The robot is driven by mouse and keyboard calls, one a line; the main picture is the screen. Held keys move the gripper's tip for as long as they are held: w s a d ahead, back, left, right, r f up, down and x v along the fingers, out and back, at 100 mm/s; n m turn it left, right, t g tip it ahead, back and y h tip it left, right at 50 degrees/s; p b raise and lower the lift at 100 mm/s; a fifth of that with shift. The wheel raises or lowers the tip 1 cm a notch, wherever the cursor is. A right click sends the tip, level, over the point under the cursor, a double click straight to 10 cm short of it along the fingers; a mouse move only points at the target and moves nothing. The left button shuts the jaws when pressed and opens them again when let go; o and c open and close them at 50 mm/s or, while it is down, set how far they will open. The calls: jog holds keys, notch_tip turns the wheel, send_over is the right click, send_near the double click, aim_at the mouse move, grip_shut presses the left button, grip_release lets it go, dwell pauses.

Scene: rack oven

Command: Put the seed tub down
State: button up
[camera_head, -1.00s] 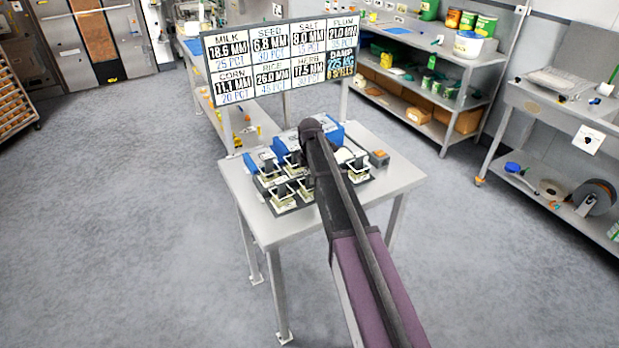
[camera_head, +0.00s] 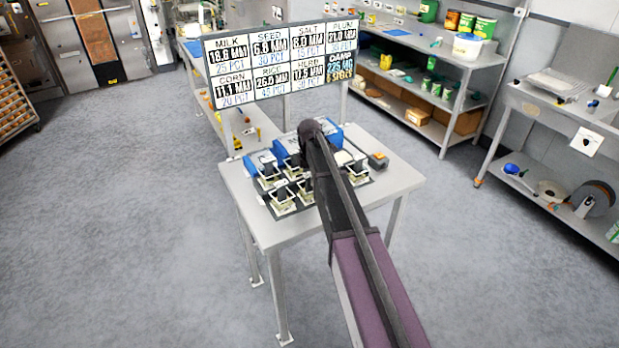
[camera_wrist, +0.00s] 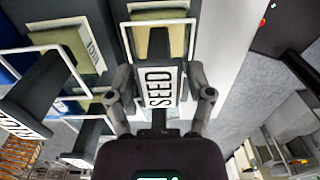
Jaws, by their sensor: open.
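The seed tub (camera_wrist: 162,86) shows in the wrist view by its upright dark post with a white SEED label, with a pale rim and a greenish panel beyond it. My gripper (camera_wrist: 161,95) is open, with one finger on each side of the labelled post. The fingers stand apart from the label's edges as far as I can see. The tub's base is hidden. In the head view my own arm covers the gripper and the seed tub.
Other labelled tubs (camera_head: 281,197) stand close together on a dark mat on the grey table (camera_head: 254,222). A sign board (camera_head: 283,65) rises behind. The front of the table is clear.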

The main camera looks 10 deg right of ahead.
jog(key=shift+r+p, duration=5.2)
jog(key=shift+r, duration=0.25)
jog(key=s+m, duration=2.1)
jog(key=s, duration=0.8)
jog(key=shift+m, duration=0.3)
notch_tip(320, 180, down, 5)
jog(key=b, duration=0.5)
jog(key=shift+f, duration=0.15)
